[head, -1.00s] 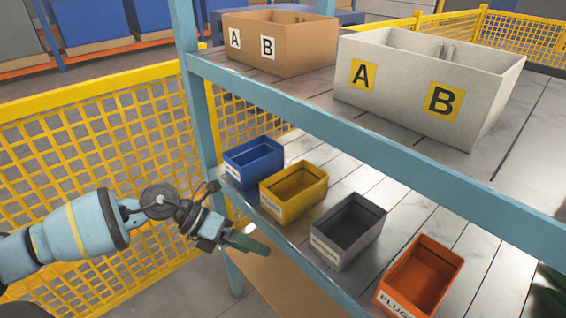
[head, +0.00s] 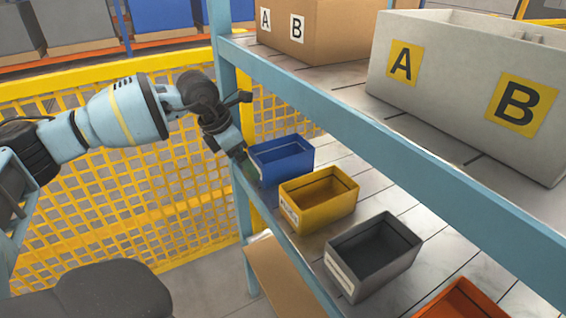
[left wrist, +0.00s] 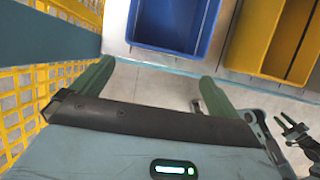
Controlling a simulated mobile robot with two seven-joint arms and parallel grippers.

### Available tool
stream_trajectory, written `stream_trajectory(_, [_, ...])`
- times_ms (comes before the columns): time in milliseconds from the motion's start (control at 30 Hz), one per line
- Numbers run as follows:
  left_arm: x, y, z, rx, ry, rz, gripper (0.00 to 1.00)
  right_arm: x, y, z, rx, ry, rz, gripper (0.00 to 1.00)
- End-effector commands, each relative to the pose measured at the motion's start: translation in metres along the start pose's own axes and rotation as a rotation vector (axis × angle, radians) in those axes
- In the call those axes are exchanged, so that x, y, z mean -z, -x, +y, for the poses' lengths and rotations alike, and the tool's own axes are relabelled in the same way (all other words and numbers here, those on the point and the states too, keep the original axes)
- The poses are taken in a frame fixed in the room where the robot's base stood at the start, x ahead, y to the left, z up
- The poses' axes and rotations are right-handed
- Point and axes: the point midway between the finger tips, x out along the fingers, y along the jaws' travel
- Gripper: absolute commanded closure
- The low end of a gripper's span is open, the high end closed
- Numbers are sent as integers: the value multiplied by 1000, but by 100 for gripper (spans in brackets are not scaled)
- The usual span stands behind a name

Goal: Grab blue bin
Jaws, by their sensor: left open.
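The blue bin (head: 284,162) is an open, empty-looking box at the far left end of the lower shelf row. My left gripper (head: 250,168) is at the shelf's front edge, just left of the blue bin, partly hidden by its own wrist. In the left wrist view, the blue bin (left wrist: 172,22) is ahead at the top, and its far part is cut off. The two green fingers of my left gripper (left wrist: 155,85) are spread wide with nothing between them, short of the bin.
A yellow bin (head: 318,198) stands right beside the blue one, then a grey bin (head: 373,256) and an orange bin (head: 465,300). A blue shelf post (head: 226,95) and beam (head: 400,150) frame the opening. A yellow mesh fence (head: 120,180) stands left.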

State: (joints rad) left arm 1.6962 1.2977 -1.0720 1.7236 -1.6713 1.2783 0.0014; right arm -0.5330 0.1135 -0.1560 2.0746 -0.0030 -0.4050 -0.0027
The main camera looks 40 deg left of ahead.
Motion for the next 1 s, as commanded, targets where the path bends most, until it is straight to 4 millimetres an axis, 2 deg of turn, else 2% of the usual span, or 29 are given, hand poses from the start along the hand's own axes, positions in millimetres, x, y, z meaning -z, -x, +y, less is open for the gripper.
stream_trajectory(100, [-22, -7, -1, 2, -2, -4, 0, -2, 3, -1, 1, -1, -4, 64])
stream_trajectory(233, [-39, -14, -1, 2, -2, -3, 0, -4, 6, -2, 2, -3, -10, 64])
stream_trajectory(400, [-50, -20, -1, 1, -1, -1, 0, -5, 6, -2, 2, -3, -11, 64])
stream_trajectory(667, [-55, -22, -1, 2, -1, -2, 0, -4, 6, -1, 2, 0, -9, 64])
stream_trajectory(1000, [-96, -39, -2, 2, -2, -2, 0, -1, 5, 0, 1, 2, -4, 64])
